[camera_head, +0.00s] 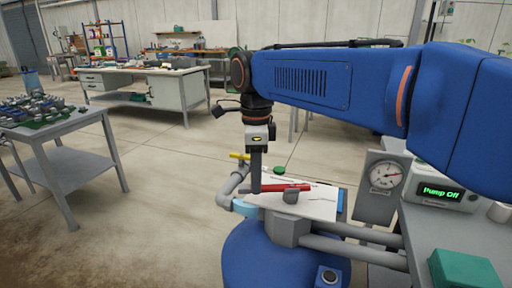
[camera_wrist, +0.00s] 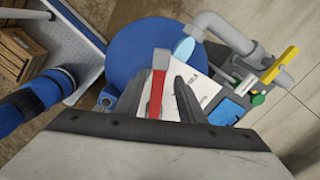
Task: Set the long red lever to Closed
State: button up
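The long red lever (camera_head: 287,187) lies roughly level above a white plate (camera_head: 318,205) on the skid, over a grey valve body (camera_head: 290,228). My gripper (camera_head: 256,188) points down at the lever's left end in the head view. In the wrist view the red lever (camera_wrist: 157,92) runs between the dark fingers of my gripper (camera_wrist: 158,84). A gap shows between the lever and the right finger, so the gripper looks open. The left finger is partly hard to make out. Markings on the plate are too small to read.
A yellow lever (camera_head: 240,156) and a green knob (camera_head: 280,170) stand close behind. Grey pipe (camera_head: 233,183) bends at the left, above a blue tank (camera_head: 262,262). A pressure gauge (camera_head: 385,175) and a display reading "Pump Off" (camera_head: 440,192) are at the right.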

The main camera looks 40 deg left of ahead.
notch_tip(320, 180, up, 17)
jog(key=shift+f, duration=0.2)
dwell(0.3)
dwell(0.4)
